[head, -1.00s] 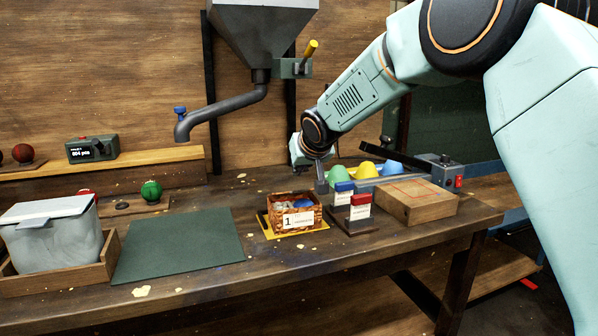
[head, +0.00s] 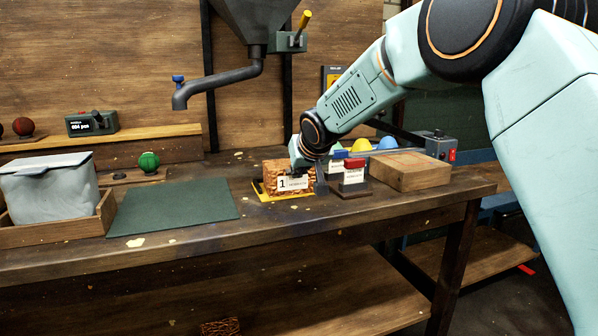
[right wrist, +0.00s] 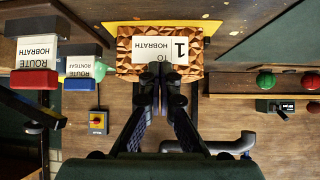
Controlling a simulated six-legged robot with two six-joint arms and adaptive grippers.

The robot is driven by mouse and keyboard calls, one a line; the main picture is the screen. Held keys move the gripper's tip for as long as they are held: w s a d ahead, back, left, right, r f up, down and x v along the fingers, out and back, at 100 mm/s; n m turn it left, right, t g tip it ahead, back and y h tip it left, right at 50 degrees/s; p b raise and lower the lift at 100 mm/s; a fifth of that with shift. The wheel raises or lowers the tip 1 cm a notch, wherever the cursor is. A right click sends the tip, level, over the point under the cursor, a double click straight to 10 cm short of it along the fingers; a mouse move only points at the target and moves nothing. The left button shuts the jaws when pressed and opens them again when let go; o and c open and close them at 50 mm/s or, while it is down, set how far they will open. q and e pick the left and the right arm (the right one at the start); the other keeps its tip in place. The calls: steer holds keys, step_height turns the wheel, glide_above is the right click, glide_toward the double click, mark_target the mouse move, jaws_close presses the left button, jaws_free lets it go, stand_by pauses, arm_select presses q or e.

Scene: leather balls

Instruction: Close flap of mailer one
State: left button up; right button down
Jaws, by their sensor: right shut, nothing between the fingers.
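Mailer one (head: 275,183) is a brown-orange crinkled pouch with a white label marked 1, standing on a yellow mat (head: 258,188). Its top now looks covered by crinkled flap material, and no contents show. It also shows upside down in the right wrist view (right wrist: 134,72). My right gripper (head: 319,186) is at the mailer's right side in the head view, partly in front of it. In the right wrist view its fingers (right wrist: 161,86) are together and empty, at the mailer's edge beside the label; I cannot tell if they touch. My left gripper is not in view.
A red-topped route block (head: 354,176) stands close right of the mailer, beside a blue-topped one (right wrist: 82,83). A wooden box (head: 411,171) is further right. A green mat (head: 175,212) and grey bin (head: 52,190) are left. A spout (head: 215,83) hangs behind.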

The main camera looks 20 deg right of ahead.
steer(key=shift+a+f+b, duration=0.25)
steer(key=shift+f+b, duration=0.05)
steer(key=shift+f, duration=0.25)
steer(key=shift+d, duration=0.15)
steer(key=shift+w, duration=0.1)
